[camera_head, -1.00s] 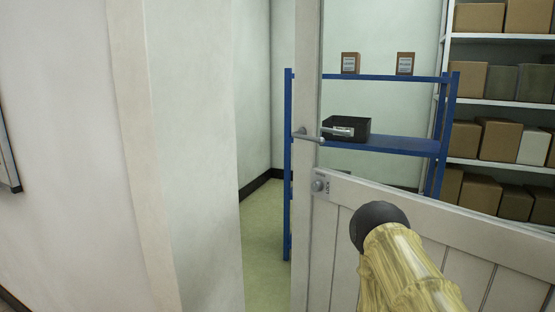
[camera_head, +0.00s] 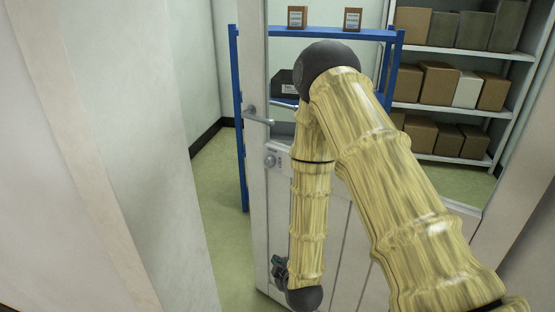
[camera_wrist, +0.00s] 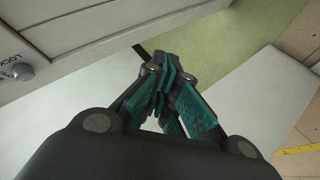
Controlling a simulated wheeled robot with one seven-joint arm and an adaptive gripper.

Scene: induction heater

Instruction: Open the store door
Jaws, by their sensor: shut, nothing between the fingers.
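The store door (camera_head: 340,225) is white with a large window in its upper half. It stands ajar, with a gap at its left edge. Its lever handle (camera_head: 257,115) sits on that edge, above a round lock knob (camera_head: 270,161). In the wrist view, the door (camera_wrist: 100,25) fills the upper left, with the lock knob (camera_wrist: 21,72) at the far left. My gripper (camera_head: 279,266) hangs low by the door's left edge, fingers closed and empty. It also shows in the wrist view (camera_wrist: 168,78). I cannot tell whether it touches the door.
A pale wall (camera_head: 160,150) stands left of the opening. Green floor (camera_head: 222,200) shows through the gap. Beyond are a blue shelf (camera_head: 239,130) with a black bin (camera_head: 285,85) and small boxes, and a white rack (camera_head: 450,108) of cartons. A door frame post stands at right.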

